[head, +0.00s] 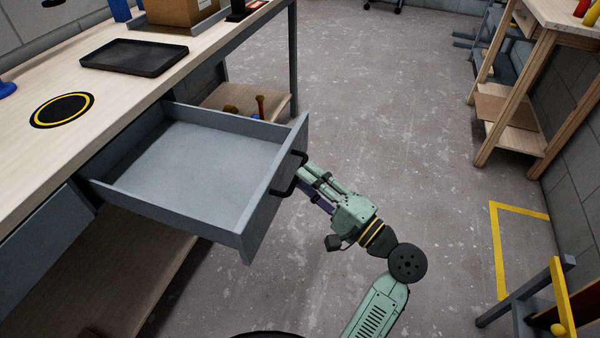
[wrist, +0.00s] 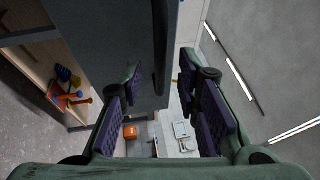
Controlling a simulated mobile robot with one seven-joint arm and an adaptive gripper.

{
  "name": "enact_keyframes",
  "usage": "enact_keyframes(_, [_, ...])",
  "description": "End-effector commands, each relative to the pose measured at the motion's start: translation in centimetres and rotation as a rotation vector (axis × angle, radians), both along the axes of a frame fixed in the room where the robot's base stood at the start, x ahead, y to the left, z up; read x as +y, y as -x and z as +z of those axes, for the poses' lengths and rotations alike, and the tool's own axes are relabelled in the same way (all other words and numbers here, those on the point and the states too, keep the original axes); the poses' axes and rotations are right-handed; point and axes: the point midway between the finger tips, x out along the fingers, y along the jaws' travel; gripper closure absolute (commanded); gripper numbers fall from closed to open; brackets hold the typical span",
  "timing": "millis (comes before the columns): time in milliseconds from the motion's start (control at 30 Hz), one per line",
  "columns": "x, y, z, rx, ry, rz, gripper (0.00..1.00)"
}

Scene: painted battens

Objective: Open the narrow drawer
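A grey drawer (head: 190,160) under the workbench is pulled far out and empty, its inside bare. Its front panel (head: 275,190) faces right and carries a black bar handle (head: 290,174). In the wrist view the dark front panel (wrist: 110,40) fills the upper left, with the handle (wrist: 162,50) along its right side. My gripper (head: 306,182) is at the handle in the head view. In the wrist view my gripper (wrist: 170,110) has its purple-padded fingers wide apart, with nothing clamped between them. Whether a finger touches the handle is unclear.
A closed grey drawer front (head: 45,232) is at the left. The benchtop (head: 110,100) holds a black tray (head: 135,57) and a cardboard box (head: 180,10). A wooden table (head: 560,20) stands at the right. The floor (head: 400,110) between is clear.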

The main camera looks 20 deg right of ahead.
Motion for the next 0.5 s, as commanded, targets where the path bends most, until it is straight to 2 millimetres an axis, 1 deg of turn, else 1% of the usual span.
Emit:
enact_keyframes(33, [-0.8, 1.0, -0.2, 0.001, -0.002, -0.006, 0.7])
enact_keyframes(100, [-1.6, 2.3, -0.5, 0.0, -0.002, -0.005, 0.7])
enact_keyframes(300, [-3.4, 5.6, -1.1, 0.0, -0.001, -0.003, 0.7])
enact_keyframes(400, [-4.1, 6.6, -1.3, 0.0, -0.002, -0.002, 0.7])
enact_keyframes(500, [-4.4, 7.2, -1.4, 0.001, -0.001, -0.001, 0.7])
